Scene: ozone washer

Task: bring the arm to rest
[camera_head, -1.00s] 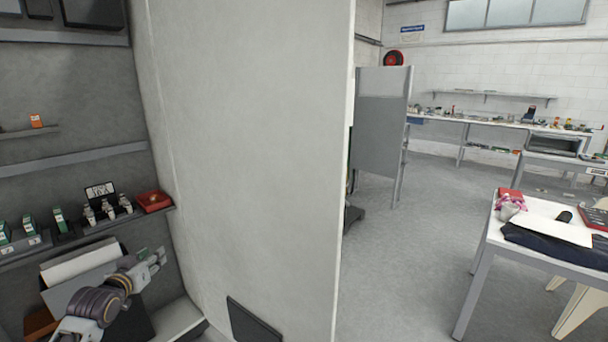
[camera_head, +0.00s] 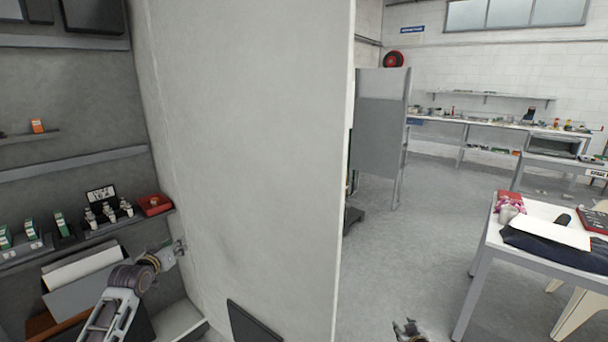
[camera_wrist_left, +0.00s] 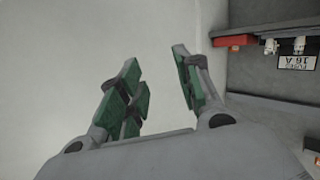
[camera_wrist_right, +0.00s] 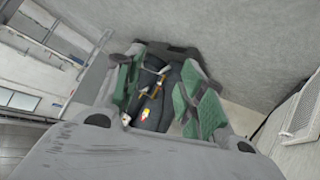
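My left gripper (camera_head: 180,249) is in front of the pale wall panel, just right of the shelf end in the head view. In the left wrist view its green-padded fingers (camera_wrist_left: 157,95) stand apart with only the pale surface between them. My right gripper (camera_head: 408,328) shows only as a tip at the bottom edge of the head view, over the grey floor. In the right wrist view its green-padded fingers (camera_wrist_right: 160,100) are apart. A dark object with tool-like items (camera_wrist_right: 152,90) shows beyond them; it does not appear gripped.
A wall shelf (camera_head: 70,247) at left holds small devices and a red box (camera_head: 155,204). The big pale panel (camera_head: 245,150) stands close ahead. A white table (camera_head: 560,222) with cloth and papers is at right. Clear grey floor lies between panel and table.

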